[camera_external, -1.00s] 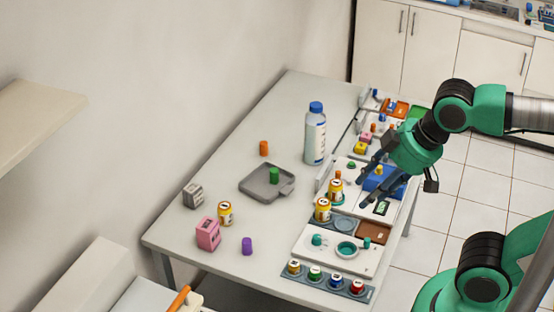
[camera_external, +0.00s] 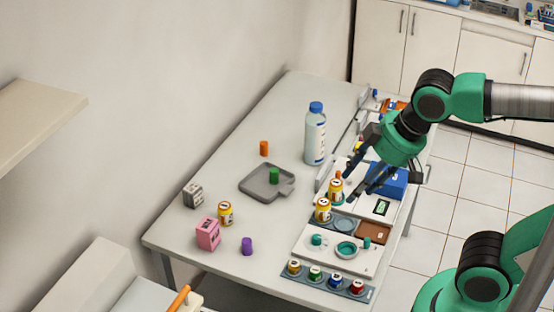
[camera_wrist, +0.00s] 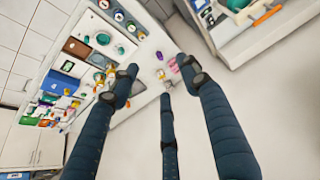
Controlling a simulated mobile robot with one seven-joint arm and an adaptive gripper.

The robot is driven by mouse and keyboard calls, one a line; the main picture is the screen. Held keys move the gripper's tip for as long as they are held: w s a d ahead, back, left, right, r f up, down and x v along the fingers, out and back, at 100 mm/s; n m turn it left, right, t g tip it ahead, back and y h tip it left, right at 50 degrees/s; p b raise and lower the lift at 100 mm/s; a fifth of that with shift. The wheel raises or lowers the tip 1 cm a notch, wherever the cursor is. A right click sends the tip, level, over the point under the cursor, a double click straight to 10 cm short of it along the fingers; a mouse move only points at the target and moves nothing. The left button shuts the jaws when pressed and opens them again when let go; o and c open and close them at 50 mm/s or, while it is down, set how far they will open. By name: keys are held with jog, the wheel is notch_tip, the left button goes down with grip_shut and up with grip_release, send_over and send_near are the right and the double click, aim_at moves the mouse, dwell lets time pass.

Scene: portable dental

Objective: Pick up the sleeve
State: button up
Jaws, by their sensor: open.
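I cannot tell for sure which thing is the sleeve. Small plain cylinders stand on the table: an orange one (camera_external: 264,148) at the back, a green one (camera_external: 274,175) on the grey tray (camera_external: 253,191), and a purple one (camera_external: 247,246) at the front. My gripper (camera_external: 364,178) is above the right side of the table, near the yellow labelled cans (camera_external: 322,210). Its fingers are spread and empty, apart from the cylinders. In the wrist view the three fingers (camera_wrist: 158,78) are spread, with the table beyond them.
A tall white bottle with a blue cap (camera_external: 315,136) stands left of my gripper. A pink box (camera_external: 208,233), a grey box (camera_external: 193,195) and another yellow can (camera_external: 225,213) stand at the left. A rack of several small jars (camera_external: 325,281) lines the front.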

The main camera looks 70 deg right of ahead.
jog(key=w+d+f+g, duration=0.1)
jog(key=w+d+f, duration=0.1)
jog(key=w, duration=0.8)
jog(key=n+g+p, duration=0.2)
jog(key=n+g, duration=0.1)
jog(key=g, duration=0.1)
send_over(247, 241)
notch_tip(247, 241, down, 27)
jog(key=shift+f+b, duration=0.55)
jog(key=shift+f, duration=3.75)
